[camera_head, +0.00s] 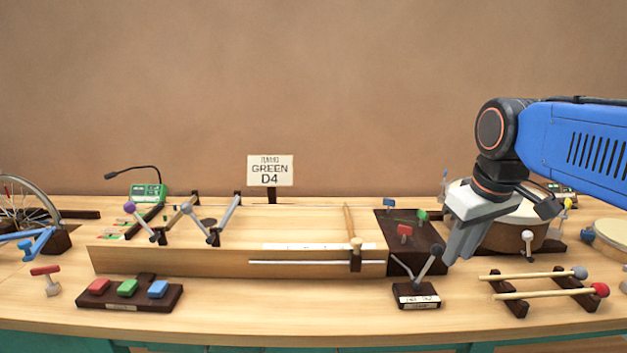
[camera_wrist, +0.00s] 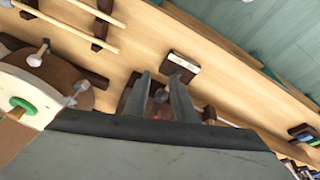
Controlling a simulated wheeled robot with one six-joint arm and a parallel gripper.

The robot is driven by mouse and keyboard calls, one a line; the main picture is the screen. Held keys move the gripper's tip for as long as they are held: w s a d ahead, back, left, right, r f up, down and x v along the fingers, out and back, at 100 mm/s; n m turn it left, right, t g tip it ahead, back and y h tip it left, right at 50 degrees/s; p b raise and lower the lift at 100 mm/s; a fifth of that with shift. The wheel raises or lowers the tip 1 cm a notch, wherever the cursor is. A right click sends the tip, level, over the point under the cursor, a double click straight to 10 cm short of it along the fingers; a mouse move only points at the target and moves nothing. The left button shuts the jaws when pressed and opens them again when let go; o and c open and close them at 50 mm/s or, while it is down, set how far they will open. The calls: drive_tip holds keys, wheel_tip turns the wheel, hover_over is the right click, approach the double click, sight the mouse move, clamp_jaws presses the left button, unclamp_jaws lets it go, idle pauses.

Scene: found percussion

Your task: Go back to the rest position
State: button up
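My gripper (camera_head: 457,254) hangs from my blue arm at the right of the head view. Its fingers point down, above the bench between a small dark stand (camera_head: 418,299) and a white-topped drum (camera_head: 520,212). In the wrist view, the two grey fingers of my gripper (camera_wrist: 160,76) are apart with a gap between them. Nothing appears held. Part of a dark block with a red peg (camera_head: 404,232) lies behind and left of the gripper; its surface partly shows between the fingers. The fingertips appear clear of the stand's grey ball.
Two mallets (camera_head: 545,293) with grey and red heads lie on a dark rack at front right. A long wooden box (camera_head: 230,262) fills the middle, with a sign reading GREEN D4 (camera_head: 270,171) behind it. Red, green and blue blocks (camera_head: 127,288) sit at front left.

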drive_tip(key=s+d+f+m+t, duration=0.1)
drive_tip(key=s+f+m, duration=0.2)
drive_tip(key=s+f, duration=0.9)
wheel_tip(320, 180, down, 3)
drive_tip(key=shift+s+f+m, duration=0.2)
drive_tip(key=shift+s+m, duration=0.2)
